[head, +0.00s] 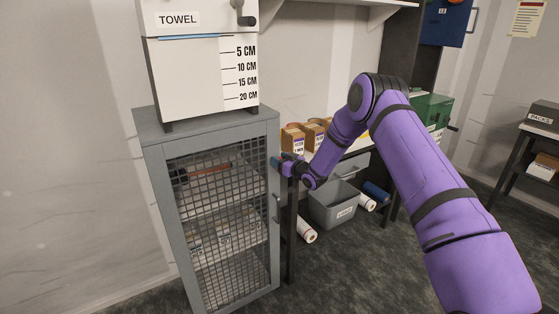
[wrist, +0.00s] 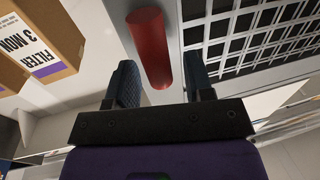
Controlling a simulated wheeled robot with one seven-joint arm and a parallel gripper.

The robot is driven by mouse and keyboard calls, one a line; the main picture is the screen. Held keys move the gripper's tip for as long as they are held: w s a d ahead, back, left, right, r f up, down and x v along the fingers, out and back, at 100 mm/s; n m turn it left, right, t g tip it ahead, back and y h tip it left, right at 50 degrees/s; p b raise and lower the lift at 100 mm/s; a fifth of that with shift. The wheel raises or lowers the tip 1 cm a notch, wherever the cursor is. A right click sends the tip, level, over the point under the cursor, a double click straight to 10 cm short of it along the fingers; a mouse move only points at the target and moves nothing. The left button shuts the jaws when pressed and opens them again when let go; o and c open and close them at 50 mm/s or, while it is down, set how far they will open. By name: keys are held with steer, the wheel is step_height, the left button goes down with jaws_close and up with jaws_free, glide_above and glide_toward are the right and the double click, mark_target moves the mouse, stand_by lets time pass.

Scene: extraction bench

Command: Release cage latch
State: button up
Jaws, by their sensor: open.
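The cage (head: 212,135) is a grey cabinet with a mesh door, standing at left in the head view. Its mesh also shows at upper right in the wrist view (wrist: 250,38). A red cylinder (wrist: 150,40), which looks like the cage latch, sits beside the cage's grey frame. My gripper (head: 276,162) is at the upper right edge of the cage door. In the wrist view my gripper (wrist: 160,80) is open, with one finger on either side of the red cylinder's near end. I cannot tell whether the fingers touch it. In the head view the latch is hidden.
A grey handle (head: 277,208) is on the door's right side, below my gripper. A towel dispenser (head: 190,75) stands on the cage. Filter boxes (head: 293,140) stand on the bench to the right, also close by in the wrist view (wrist: 45,45). A grey bin (head: 333,208) stands below.

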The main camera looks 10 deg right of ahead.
steer(key=shift+w+a, duration=0.1)
steer(key=shift+w, duration=0.05)
jaws_close()
